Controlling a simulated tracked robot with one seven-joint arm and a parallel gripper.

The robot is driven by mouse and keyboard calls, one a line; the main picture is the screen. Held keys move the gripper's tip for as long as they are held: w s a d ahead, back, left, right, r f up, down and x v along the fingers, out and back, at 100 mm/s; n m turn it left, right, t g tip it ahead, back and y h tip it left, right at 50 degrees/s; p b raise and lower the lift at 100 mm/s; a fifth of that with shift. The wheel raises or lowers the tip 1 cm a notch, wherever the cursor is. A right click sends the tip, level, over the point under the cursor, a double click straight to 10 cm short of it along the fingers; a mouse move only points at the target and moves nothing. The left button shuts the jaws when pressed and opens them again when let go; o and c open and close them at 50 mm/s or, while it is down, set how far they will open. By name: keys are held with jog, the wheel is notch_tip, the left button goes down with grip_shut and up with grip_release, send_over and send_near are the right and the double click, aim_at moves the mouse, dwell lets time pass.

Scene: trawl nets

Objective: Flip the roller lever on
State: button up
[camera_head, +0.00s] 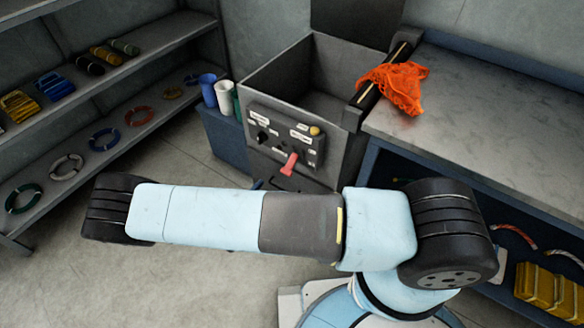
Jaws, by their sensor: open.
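A red lever (290,163) sticks out from the lower part of a dark control panel (272,143). The panel is on the front of a grey open-topped metal box (343,150). The lever's handle is tilted, with its lower end to the left. The small white labels on the panel are too small to read, so I cannot tell which lever position is on. My arm stretches across the picture in front of and below the panel. My gripper does not show clearly; it is out of sight or hidden behind my arm.
The panel also has a black knob (262,137) and a yellow button (315,131). An orange net (398,84) lies across the metal worktop's (500,130) left edge. Blue and white cups (208,90) stand left of the box. Shelves (150,45) line the left wall; the floor between is clear.

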aim_at(286, 171)
jog(key=x, duration=1.3)
jog(key=shift+w+d+f, duration=0.15)
jog(key=shift+w+f, duration=0.05)
jog(key=shift+w, duration=0.15)
